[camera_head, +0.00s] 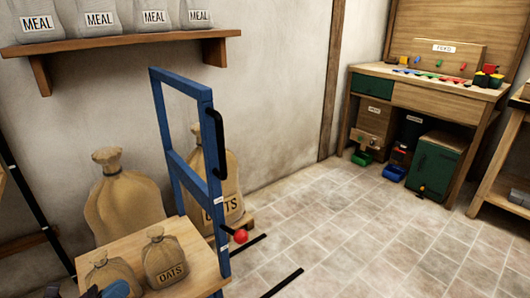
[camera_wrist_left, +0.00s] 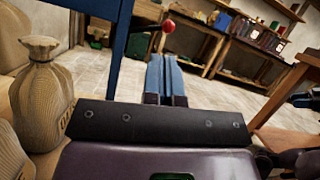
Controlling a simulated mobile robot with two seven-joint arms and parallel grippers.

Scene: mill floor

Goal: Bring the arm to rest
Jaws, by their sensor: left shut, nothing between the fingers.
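The fingers point out over the floor, near the blue frame. A dark part with a blue tip at the right edge of the left wrist view may be my right gripper; it is cut off, and its jaws cannot be made out.
Oats sacks (camera_head: 166,262) sit on the table, close to my left gripper. A workbench (camera_head: 420,95) stands at the back right.

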